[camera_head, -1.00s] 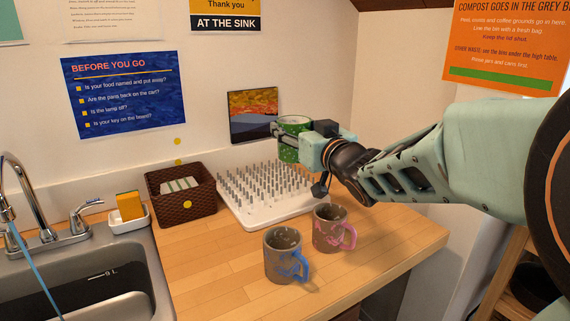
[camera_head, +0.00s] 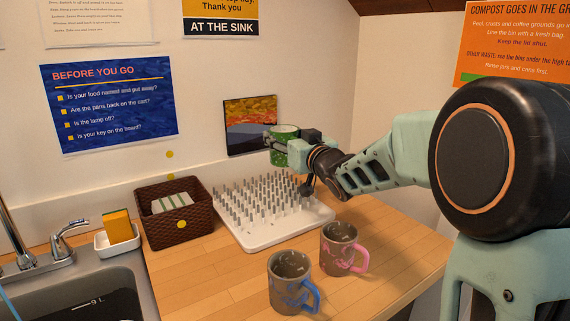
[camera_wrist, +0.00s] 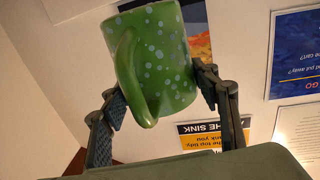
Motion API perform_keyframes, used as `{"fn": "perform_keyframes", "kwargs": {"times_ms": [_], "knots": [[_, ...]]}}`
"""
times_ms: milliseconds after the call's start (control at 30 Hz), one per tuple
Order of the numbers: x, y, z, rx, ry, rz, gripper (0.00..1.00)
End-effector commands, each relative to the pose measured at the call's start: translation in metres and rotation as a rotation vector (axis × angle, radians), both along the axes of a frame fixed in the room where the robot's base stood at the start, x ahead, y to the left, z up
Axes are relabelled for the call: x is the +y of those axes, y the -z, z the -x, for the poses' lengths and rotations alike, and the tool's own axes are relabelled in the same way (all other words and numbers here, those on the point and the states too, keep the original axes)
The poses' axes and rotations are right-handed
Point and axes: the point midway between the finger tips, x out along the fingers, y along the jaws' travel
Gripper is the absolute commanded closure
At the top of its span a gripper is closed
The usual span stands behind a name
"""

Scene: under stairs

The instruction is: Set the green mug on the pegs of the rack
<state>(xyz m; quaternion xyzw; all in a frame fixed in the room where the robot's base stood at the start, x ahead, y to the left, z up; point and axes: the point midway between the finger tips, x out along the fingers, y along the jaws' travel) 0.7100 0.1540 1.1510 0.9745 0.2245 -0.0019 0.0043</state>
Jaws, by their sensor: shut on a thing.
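The green mug (camera_head: 284,151) with pale spots is held in my gripper (camera_head: 292,146) in the air over the back right of the rack. In the wrist view the mug (camera_wrist: 160,60) sits between the two fingers of my gripper (camera_wrist: 165,95), with its handle towards the camera. The gripper is shut on the mug. The rack (camera_head: 262,240) is a white board with rows of upright grey pegs, lying on the wooden counter against the wall. No mug stands on its pegs. The mug appears apart from the pegs.
A grey mug with a blue handle (camera_head: 290,277) and one with a pink handle (camera_head: 340,247) stand in front of the rack. A brown basket (camera_head: 174,221) stands left of it, then a sponge dish (camera_head: 117,241) and the sink (camera_head: 95,293). A picture (camera_head: 250,127) hangs behind.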

Motion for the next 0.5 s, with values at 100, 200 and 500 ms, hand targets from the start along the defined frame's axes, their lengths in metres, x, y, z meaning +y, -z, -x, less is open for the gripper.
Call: {"fn": "perform_keyframes", "kwargs": {"times_ms": [100,200,500], "knots": [[0.002,0.019,-0.022,0.002,-0.002,-0.001,1.00],[0.003,0.036,-0.036,0.001,-0.001,-0.002,1.00],[0.005,0.058,-0.057,-0.003,-0.001,0.000,1.00]]}}
